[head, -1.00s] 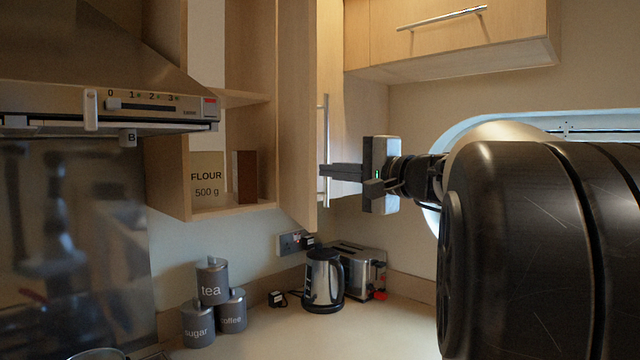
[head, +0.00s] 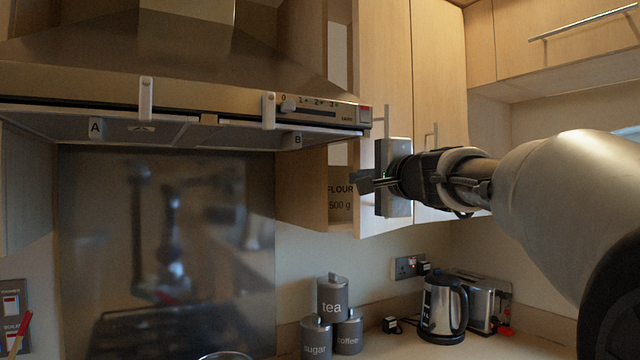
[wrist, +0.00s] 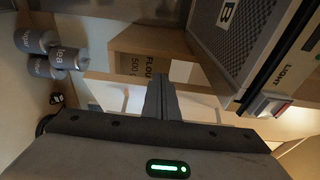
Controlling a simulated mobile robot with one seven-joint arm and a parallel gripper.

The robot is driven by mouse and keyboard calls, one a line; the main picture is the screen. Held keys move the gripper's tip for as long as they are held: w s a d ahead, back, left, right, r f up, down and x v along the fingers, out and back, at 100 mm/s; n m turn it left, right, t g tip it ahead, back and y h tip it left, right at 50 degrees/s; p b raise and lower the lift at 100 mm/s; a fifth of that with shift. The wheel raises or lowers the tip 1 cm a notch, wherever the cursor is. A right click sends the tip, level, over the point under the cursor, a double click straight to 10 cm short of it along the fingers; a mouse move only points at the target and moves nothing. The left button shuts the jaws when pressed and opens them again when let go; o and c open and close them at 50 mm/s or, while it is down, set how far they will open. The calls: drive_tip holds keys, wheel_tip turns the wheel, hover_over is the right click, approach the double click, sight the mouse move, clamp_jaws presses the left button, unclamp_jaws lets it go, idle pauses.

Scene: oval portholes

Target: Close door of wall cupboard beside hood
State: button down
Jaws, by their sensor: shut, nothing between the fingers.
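The wall cupboard beside the hood has a pale wood door (head: 383,60) that stands partly open, with an upright bar handle (head: 387,122). A gap at its left edge shows the cupboard inside (head: 315,165) and part of the flour pack (head: 340,188). My gripper (head: 358,181) is shut and empty, in front of the door's lower part, its fingertips pointing left near the door's free edge. Whether it touches the door cannot be told. In the wrist view the shut fingers (wrist: 160,97) lie below the flour pack (wrist: 150,63).
The cooker hood (head: 200,100) juts out just left of my gripper; its grille and switch end (wrist: 268,104) are close in the wrist view. Tea, sugar and coffee tins (head: 332,296), a kettle (head: 442,308) and a toaster (head: 485,295) stand on the worktop below.

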drive_tip(key=w+a+p, duration=0.1)
drive_tip(key=w+a, duration=0.2)
drive_tip(key=w, duration=0.1)
drive_tip(key=w+a+p, duration=0.1)
drive_tip(key=w+a, duration=0.3)
drive_tip(key=shift+x, duration=0.8)
drive_tip(key=shift+a, duration=0.1)
idle(1.0)
